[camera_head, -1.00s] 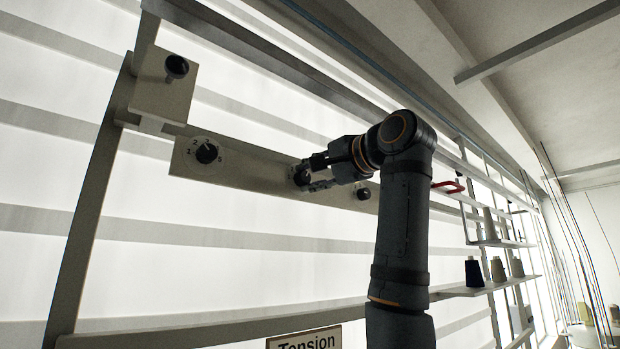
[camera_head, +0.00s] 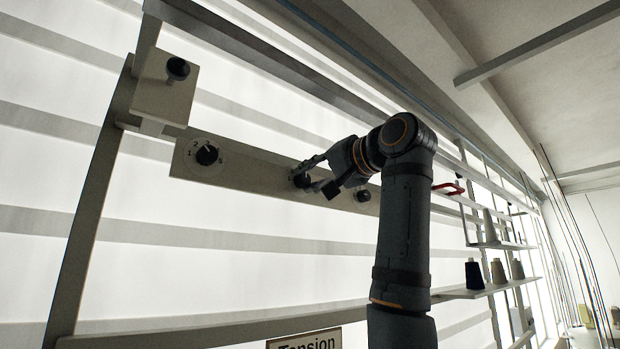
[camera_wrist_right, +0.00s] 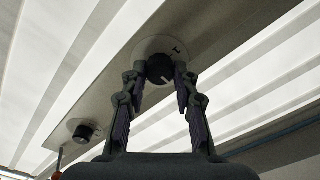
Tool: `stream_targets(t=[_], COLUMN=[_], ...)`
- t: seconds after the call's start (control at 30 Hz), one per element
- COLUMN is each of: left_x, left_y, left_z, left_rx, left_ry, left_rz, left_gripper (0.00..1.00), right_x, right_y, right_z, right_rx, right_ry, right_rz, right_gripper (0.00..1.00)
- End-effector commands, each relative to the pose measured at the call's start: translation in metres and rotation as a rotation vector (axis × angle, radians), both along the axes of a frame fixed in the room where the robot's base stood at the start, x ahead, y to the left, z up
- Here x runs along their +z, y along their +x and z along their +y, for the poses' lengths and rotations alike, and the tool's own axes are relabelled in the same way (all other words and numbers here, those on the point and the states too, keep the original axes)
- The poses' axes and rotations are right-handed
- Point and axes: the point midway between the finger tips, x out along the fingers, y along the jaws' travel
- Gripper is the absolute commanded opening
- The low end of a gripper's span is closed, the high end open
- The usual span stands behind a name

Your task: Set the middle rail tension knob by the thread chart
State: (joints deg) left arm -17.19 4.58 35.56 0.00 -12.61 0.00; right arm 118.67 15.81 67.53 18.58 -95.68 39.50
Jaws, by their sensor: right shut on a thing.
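The middle rail knob (camera_head: 302,181) is a dark round knob on the grey rail (camera_head: 250,174). In the right wrist view this knob (camera_wrist_right: 159,69) sits on a pale dial with a light pointer line and one readable mark near its upper right. My right gripper (camera_head: 314,177) is shut on the middle knob, its two fingers at opposite sides of it. The fingers also show in the wrist view (camera_wrist_right: 158,80). Most of the middle dial's scale is hidden in the head view. My left gripper is not in view. No thread chart is readable here.
A left dial knob (camera_head: 207,155) with a number scale and a right knob (camera_head: 363,196) flank it on the rail. Another dark knob (camera_head: 177,68) sits on a block at the upper left. A "Tension" sign (camera_head: 305,342) is below. Shelves (camera_head: 470,293) with thread cones stand right.

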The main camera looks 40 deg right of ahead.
Motion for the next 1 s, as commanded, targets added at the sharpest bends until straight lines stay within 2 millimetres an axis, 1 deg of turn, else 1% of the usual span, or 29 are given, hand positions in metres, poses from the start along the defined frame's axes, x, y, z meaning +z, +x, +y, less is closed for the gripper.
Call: stream_targets(t=[0.03,0.27,0.3,0.43,0.47,0.77,0.87,0.97,1.0], left_x=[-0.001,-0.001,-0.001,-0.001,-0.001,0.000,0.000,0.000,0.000], left_y=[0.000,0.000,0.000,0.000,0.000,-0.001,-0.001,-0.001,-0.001], left_z=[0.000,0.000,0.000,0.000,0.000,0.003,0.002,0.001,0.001], left_rx=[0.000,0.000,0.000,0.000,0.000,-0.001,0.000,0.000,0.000], left_ry=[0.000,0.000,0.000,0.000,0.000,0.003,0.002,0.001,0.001], left_rz=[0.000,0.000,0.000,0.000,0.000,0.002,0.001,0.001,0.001], left_gripper=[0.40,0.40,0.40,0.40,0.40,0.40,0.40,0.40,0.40], right_x=[-0.005,-0.005,-0.004,-0.004,-0.003,-0.001,-0.001,-0.001,-0.001], right_y=[0.002,0.002,0.002,0.001,0.001,-0.002,-0.014,-0.036,-0.047], right_z=[0.000,0.000,0.001,0.000,0.000,0.000,-0.002,-0.003,-0.004], right_rx=[0.003,0.003,0.002,0.002,0.001,0.000,-0.001,-0.002,-0.001], right_ry=[-0.001,0.000,0.000,0.000,0.000,0.001,0.001,0.000,0.000], right_rz=[0.014,0.014,0.013,0.011,0.010,0.004,0.002,0.001,0.000], right_gripper=[0.00,0.00,0.33,0.51,0.52,0.52,0.52,0.52,0.52])
